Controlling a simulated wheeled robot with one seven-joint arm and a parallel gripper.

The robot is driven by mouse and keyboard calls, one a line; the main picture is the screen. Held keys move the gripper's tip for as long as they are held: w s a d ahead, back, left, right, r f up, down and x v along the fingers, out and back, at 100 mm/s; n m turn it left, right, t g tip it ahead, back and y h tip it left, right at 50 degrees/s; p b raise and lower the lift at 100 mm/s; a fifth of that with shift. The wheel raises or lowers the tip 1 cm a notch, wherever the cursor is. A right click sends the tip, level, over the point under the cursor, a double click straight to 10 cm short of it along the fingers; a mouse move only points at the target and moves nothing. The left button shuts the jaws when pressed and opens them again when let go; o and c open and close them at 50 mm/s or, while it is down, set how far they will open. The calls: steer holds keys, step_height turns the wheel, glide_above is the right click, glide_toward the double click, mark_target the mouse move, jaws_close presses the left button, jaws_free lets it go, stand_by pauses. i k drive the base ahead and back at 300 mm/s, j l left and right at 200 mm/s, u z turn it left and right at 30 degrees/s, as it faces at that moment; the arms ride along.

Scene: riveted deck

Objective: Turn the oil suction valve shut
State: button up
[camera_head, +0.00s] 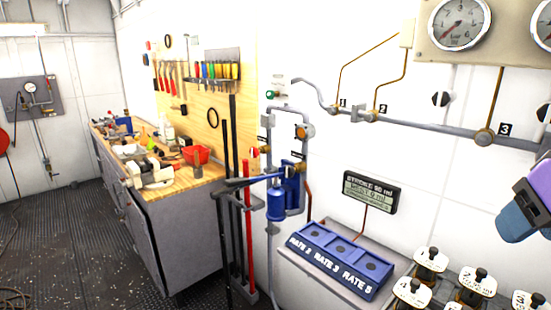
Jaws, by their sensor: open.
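No readable label marks the oil suction valve, so I cannot tell which fitting it is. Several valve-like fittings show on the wall pipework. One has an orange knob (305,131). A red-and-white round fitting (254,152) is left of the blue pump (277,203). A black-and-white round fitting (440,98) sits below the large gauge (459,23), and another (543,113) is at the right edge. How far any is turned is unclear. A purple and blue-grey part of my arm juts in at the right edge. My gripper's fingers are not visible.
A blue three-bay box (341,262) marked with rates sits on a grey cabinet below a small display (371,192). Numbered black-knobbed blocks (431,263) fill the lower right. A cluttered workbench (176,187) stands left. The dark deck (75,245) is mostly clear at left.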

mark_target(254, 153)
steer(key=j+z, duration=0.15)
steer(key=j, duration=0.6)
steer(key=i+j+z, duration=0.2)
steer(key=j, duration=0.55)
steer(key=k+j+z, duration=0.15)
steer(key=j, duration=0.55)
steer(key=k+j+z, duration=0.15)
steer(key=j, duration=0.6)
steer(key=j+z, duration=0.2)
steer(key=j, duration=0.55)
